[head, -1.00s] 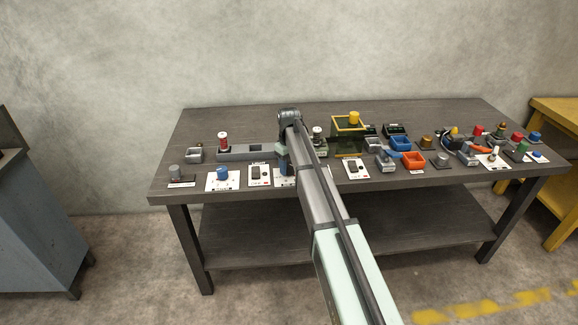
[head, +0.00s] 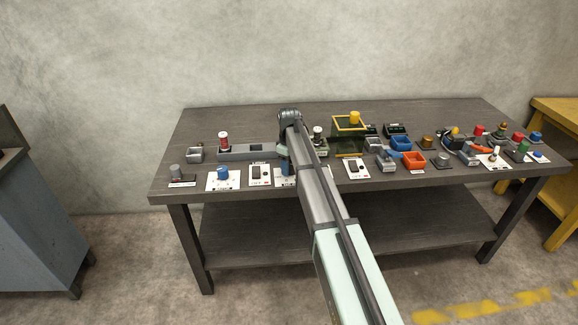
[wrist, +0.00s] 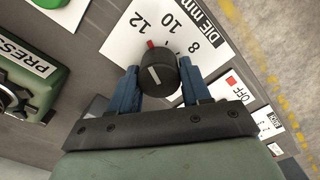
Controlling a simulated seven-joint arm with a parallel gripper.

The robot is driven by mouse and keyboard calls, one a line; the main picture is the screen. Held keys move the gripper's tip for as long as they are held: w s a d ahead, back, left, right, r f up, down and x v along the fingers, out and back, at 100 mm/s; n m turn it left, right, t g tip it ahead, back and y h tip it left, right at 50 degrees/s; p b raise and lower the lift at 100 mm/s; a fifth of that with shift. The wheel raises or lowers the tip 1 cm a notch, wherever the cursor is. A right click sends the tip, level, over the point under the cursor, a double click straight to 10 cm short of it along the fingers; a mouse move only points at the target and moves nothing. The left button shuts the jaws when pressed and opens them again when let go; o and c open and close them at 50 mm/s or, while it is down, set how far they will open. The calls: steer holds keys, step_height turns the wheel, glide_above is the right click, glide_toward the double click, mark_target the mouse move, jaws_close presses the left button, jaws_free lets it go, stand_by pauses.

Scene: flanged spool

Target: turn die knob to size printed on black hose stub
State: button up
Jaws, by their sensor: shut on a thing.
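The die knob (wrist: 158,76) is a dark round knob with a white line on top, seen in the wrist view. It stands on a white plate (wrist: 213,20) printed "DIE mm" with 12, 10 and 8. A red mark at the knob's far edge lies between 12 and 10, and the white line slants up-left towards the 12 side. My gripper (wrist: 160,88) has its blue fingers on either side of the knob, shut on it. In the head view my gripper (head: 284,166) is at the table's front edge, largely hidden by my arm. I cannot make out the black hose stub or its print.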

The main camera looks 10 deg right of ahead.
steer(key=shift+w+a+r, duration=0.1)
steer(key=shift+w, duration=0.1)
steer(key=o, duration=0.7)
steer(key=shift+c, duration=0.2)
steer(key=o, duration=0.3)
steer(key=shift+s, duration=0.15)
step_height(320, 180, up, 14)
steer(key=shift+f, duration=0.15)
